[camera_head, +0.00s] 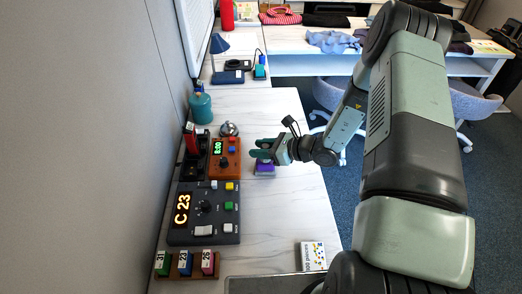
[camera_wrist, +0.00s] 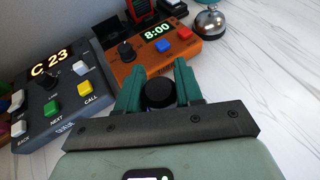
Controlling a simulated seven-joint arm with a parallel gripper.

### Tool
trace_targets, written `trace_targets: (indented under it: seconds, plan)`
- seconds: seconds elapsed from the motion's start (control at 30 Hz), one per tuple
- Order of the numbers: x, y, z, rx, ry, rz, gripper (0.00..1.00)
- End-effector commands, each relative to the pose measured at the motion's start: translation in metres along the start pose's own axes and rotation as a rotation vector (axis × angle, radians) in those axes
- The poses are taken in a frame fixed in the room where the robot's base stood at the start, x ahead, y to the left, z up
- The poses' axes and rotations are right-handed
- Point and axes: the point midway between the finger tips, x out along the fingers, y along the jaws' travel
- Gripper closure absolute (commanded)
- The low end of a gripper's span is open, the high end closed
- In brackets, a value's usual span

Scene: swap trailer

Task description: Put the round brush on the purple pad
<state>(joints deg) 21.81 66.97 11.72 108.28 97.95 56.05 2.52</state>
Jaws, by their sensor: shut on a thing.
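My gripper (camera_head: 262,149) is over the white table, with its green fingers pointing left toward the orange timer. In the wrist view, a round black thing (camera_wrist: 159,92), which seems to be the round brush, sits between the two fingers, and they are shut on it. The purple pad (camera_head: 264,169) lies on the table just below the gripper in the head view, and the gripper hides part of it. I cannot tell whether the brush touches the pad.
The orange timer (camera_head: 226,157) reading 8:00 stands close left of my gripper. A grey queue console (camera_head: 205,226) showing C 23, a silver bell (camera_wrist: 209,21), numbered tags (camera_head: 186,264) and a small white box (camera_head: 313,256) are around. The table right of the console is clear.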

Motion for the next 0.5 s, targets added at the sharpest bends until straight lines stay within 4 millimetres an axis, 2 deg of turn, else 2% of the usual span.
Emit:
trace_targets:
  seconds: [0.1,0.43,0.47,0.5]
  plan:
    - [0.0034,0.0005,-0.0079,0.0,0.0,0.0,0.94]
    - [0.0042,0.0005,-0.0101,-0.001,0.0,0.001,0.94]
    - [0.0044,0.0004,-0.0104,-0.001,0.0,0.0,0.63]
    - [0.0042,0.0004,-0.01,-0.002,0.0,0.0,0.57]
